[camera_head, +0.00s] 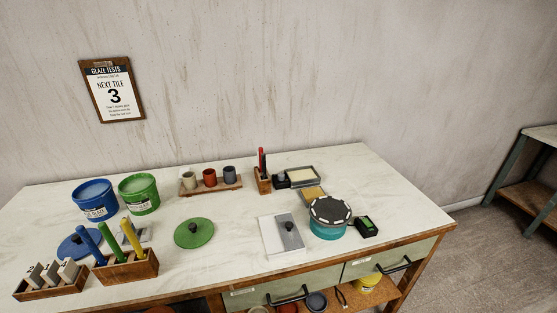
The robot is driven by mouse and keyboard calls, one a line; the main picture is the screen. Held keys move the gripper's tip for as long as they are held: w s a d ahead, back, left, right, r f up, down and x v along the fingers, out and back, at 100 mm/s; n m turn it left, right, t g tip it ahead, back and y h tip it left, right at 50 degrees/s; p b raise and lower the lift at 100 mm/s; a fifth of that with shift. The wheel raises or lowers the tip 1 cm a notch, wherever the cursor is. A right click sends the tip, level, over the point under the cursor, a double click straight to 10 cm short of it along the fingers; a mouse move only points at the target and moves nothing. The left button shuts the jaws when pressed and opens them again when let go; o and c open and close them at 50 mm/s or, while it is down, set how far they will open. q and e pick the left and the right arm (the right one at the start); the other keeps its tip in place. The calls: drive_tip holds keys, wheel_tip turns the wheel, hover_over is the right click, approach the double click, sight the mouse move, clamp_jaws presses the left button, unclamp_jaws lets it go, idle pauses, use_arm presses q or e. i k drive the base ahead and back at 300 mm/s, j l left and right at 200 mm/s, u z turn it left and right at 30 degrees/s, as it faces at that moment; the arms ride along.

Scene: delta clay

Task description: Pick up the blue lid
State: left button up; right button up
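The blue lid (71,247) lies flat on the table's left part, in front of the blue bucket (95,203). A blue stick standing in the wooden holder (130,272) hides part of the lid's right side. The bucket stands upright with its top uncovered and a label on its front. Neither of my grippers is in view.
A green bucket (139,197) and a green lid (194,233) are to the right. A wooden rack of tiles (52,279) sits at the front left. A teal round container (327,231) stands farther right. The white tabletop (240,212) is clear around its centre.

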sight(73, 246)
drive_tip(key=u, duration=1.55)
